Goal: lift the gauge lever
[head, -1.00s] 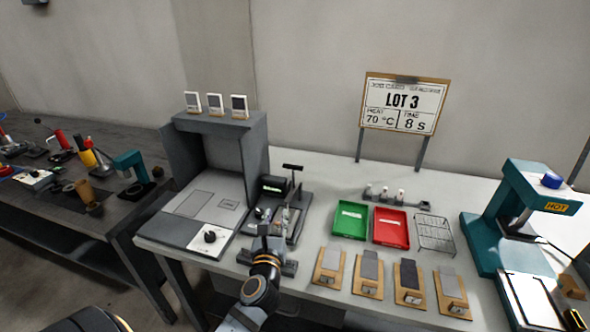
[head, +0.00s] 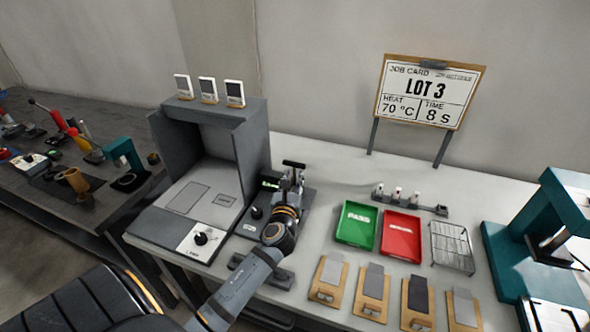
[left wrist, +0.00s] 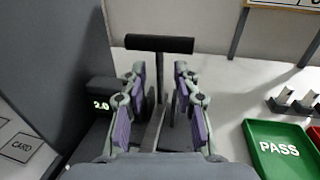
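The gauge lever (head: 293,163) has a black T-shaped handle on an upright post at the back of the gauge on the table. In the left wrist view, the black crossbar (left wrist: 160,44) stands just beyond the fingertips. My left gripper (head: 290,180) is open at the lever. Its two purple-padded fingers (left wrist: 160,75) stand on either side of the post, below the crossbar, with a gap on both sides. The gauge's display (left wrist: 101,105) reads 2.0. My arm and gripper hide part of the gauge in the head view. My right gripper is not in view.
A grey booth (head: 262,150) stands close on the left of the gauge. A green PASS tray (head: 358,243) and a red tray (head: 401,257) lie to the right, with a wire rack (head: 452,264) beyond. Several tan boards with grey pieces lie in front.

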